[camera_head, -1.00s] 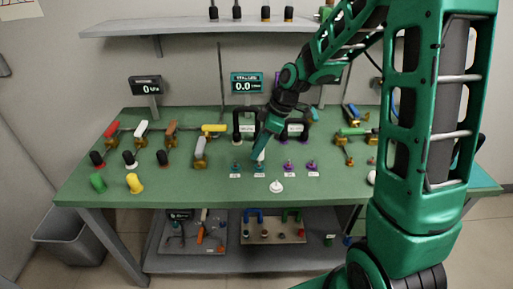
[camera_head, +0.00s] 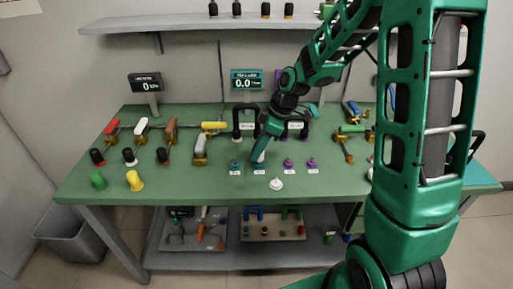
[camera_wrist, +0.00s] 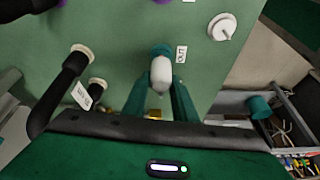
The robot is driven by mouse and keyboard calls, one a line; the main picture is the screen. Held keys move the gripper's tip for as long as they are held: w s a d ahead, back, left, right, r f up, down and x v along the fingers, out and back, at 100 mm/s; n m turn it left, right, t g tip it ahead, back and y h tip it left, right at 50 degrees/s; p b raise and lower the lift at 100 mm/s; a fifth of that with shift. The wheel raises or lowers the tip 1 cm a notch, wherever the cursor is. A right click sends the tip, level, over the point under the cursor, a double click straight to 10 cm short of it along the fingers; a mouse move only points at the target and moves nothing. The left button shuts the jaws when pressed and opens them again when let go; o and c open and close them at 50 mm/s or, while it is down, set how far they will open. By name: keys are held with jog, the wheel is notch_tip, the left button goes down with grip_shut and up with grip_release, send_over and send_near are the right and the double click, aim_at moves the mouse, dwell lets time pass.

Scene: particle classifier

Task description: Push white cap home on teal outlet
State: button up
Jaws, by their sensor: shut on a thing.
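My gripper (camera_head: 259,158) reaches down to the green bench, its teal fingers shut on the white cap (camera_head: 261,157). In the wrist view, my gripper (camera_wrist: 163,92) holds the rounded white cap (camera_wrist: 160,72) between its fingertips. The teal outlet (camera_wrist: 160,48) shows just beyond the cap, in line with it, beside a small white label. The cap seems to meet the outlet, but I cannot tell how deep it sits. In the head view, my fingers and the cap hide most of this outlet. Another teal outlet (camera_head: 235,163) stands uncapped to the left.
Purple outlets (camera_head: 288,163) stand to the right. A white disc with a stem (camera_head: 276,184) lies in front. Black looped handles (camera_wrist: 62,92) rise close to my gripper. Valves with coloured handles fill the left bench; a yellow cylinder (camera_head: 134,181) stands at its front.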

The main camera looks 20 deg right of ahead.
jog(key=shift+f, duration=0.8)
jog(key=o, duration=1.1)
jog(key=v, duration=1)
jog(key=shift+d+r, duration=0.1)
jog(key=shift+r, duration=0.25)
jog(key=s+d+m+h, duration=0.1)
jog(key=s+d+m, duration=0.3)
jog(key=s, duration=0.6)
jog(key=s+d+r+m+g+h, duration=0.1)
jog(key=s+d+m, duration=0.4)
jog(key=s+m, duration=0.3)
jog(key=s+d+r+m+h, duration=0.1)
jog(key=s+d+m, duration=0.4)
jog(key=s, duration=0.7)
jog(key=shift+s+d+m+g+h, duration=0.15)
jog(key=shift+m+g+h, duration=0.25)
jog(key=shift+m, duration=0.7)
